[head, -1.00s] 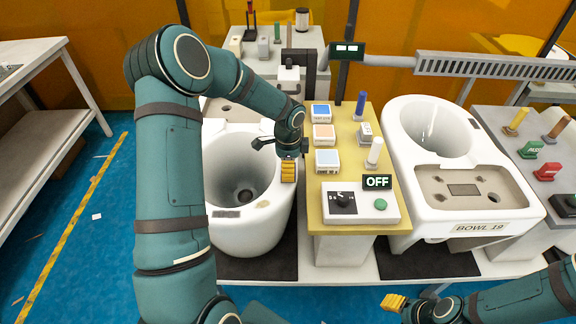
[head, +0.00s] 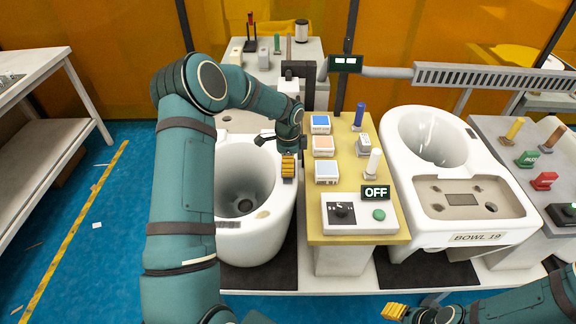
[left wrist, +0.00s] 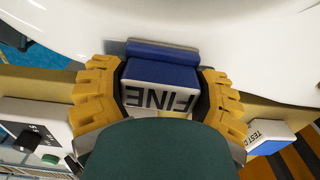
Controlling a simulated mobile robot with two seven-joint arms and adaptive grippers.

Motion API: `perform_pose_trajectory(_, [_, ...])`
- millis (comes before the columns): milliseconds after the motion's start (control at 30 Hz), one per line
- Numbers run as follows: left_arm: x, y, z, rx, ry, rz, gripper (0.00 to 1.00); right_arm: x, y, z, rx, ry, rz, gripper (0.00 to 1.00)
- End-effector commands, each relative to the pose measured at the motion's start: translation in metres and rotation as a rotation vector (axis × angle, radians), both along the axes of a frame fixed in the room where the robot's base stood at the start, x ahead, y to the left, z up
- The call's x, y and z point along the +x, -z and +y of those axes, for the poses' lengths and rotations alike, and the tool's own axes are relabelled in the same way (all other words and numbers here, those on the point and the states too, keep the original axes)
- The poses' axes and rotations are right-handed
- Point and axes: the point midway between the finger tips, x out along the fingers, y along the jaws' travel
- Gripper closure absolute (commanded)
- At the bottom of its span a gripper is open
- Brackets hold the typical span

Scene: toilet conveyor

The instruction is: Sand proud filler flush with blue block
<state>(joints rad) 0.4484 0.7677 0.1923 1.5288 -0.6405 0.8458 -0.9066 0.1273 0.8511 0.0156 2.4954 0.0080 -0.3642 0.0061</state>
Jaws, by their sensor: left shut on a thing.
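My left gripper (head: 288,166) is over the right rim of the nearer-left white toilet bowl (head: 262,250). In the left wrist view its yellow fingers (left wrist: 160,98) are shut on the blue block (left wrist: 160,72), which has a pale face marked FINE. The block's blue side faces the white ceramic and lies close to it; I cannot tell whether it touches. A small beige spot (head: 262,214) shows on the bowl's front rim; I cannot tell whether it is the filler. My right gripper (head: 395,312) is low in the head view, away from the bowls, its opening unclear.
A yellow-topped stand (head: 398,190) right of the bowl holds several labelled blocks, a blue cylinder (head: 359,116), a white cylinder (head: 373,163) and a control box (head: 360,213) with an OFF sign (head: 376,192). Another bowl, BOWL 19 (head: 440,212), stands farther right.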

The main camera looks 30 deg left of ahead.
Motion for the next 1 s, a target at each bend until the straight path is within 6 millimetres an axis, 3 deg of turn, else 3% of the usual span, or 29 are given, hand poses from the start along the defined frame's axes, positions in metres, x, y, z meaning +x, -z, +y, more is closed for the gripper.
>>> perform_pose_trajectory(500, [0.025,0.001,0.018,0.002,-0.003,0.003,0.67,0.000,-0.004,0.000,0.000,0.000,0.000,0.53])
perform_pose_trajectory(1000, [0.028,-0.003,0.020,0.002,-0.001,0.005,0.67,0.000,-0.006,0.000,0.000,0.000,0.000,0.53])
